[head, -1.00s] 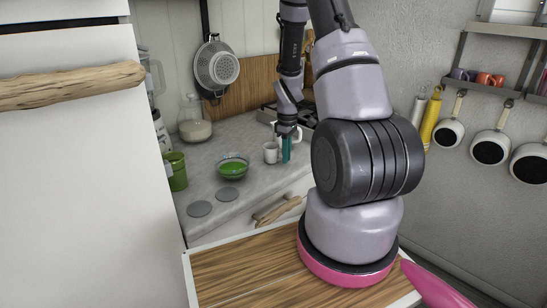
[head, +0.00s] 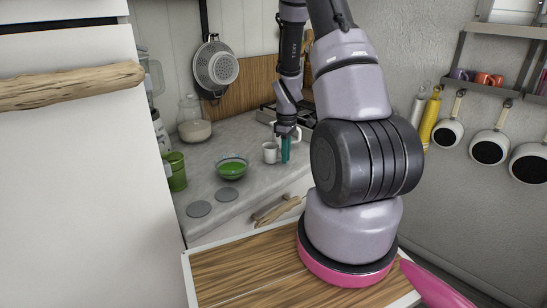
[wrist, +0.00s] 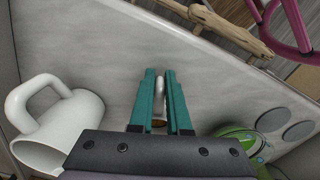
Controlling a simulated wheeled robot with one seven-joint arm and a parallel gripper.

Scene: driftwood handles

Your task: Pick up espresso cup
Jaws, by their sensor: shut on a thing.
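The espresso cup (head: 270,153) is small and white and stands upright on the grey counter in the head view. My gripper (head: 285,160) points down right beside it, with its teal fingers touching or nearly touching the cup's right side. In the wrist view, my gripper (wrist: 162,74) has its two teal fingers close together, shut on a small pale part of the espresso cup (wrist: 159,106). Most of the cup is hidden there by the fingers and the gripper body.
A larger white mug (wrist: 58,122) lies close to my gripper, partly hidden behind it in the head view. A green bowl (head: 232,168), two grey discs (head: 199,209), a green canister (head: 176,172) and a glass jar (head: 194,121) stand left. The stove (head: 307,124) is behind.

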